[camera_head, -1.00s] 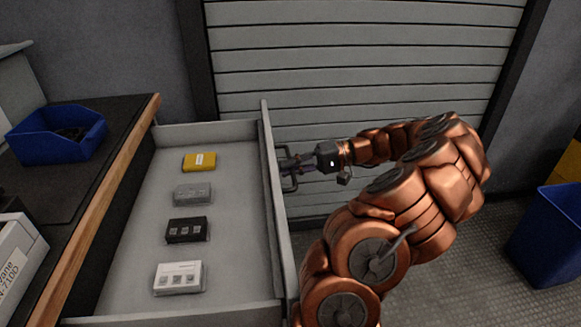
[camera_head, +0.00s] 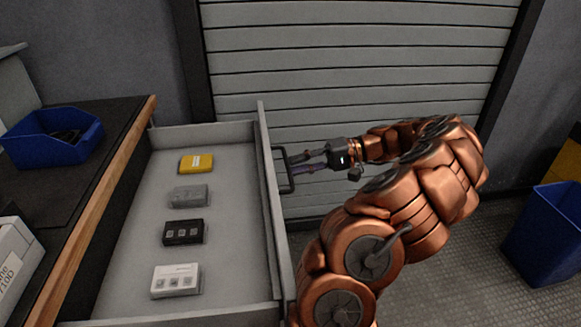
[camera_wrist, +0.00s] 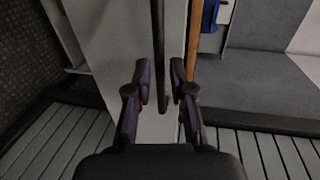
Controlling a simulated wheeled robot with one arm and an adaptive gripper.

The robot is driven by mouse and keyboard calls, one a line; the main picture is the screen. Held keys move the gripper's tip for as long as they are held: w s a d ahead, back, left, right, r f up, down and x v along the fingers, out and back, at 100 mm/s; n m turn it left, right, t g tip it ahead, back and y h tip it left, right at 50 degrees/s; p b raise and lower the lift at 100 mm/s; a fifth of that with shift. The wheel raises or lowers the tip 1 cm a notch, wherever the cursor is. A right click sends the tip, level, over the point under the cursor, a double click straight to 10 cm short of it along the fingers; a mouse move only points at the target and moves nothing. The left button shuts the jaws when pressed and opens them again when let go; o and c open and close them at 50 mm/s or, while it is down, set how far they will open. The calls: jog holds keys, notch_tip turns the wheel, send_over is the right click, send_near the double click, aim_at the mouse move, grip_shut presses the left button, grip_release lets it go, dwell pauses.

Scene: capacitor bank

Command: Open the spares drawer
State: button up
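The spares drawer (camera_head: 272,200) is pulled well out from the bench in the head view, its inside exposed. Its dark bar handle (camera_head: 288,186) stands on the outer face of the front panel. My gripper (camera_head: 296,163) is at the handle's right side, fingers spread apart and empty. In the wrist view, the two fingers of my gripper (camera_wrist: 161,78) are apart, with the dark handle bar (camera_wrist: 159,50) showing between and beyond their tips. Neither finger appears to press on the bar.
The drawer holds a yellow box (camera_head: 196,162), a grey box (camera_head: 188,195), a black box (camera_head: 184,232) and a white box (camera_head: 176,281). A blue bin (camera_head: 50,140) sits on the bench; another blue bin (camera_head: 545,235) stands at right. A slatted shutter (camera_head: 360,80) is behind.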

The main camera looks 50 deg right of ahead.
jog(key=v, duration=0.4)
jog(key=shift+a, duration=0.1)
dwell(0.7)
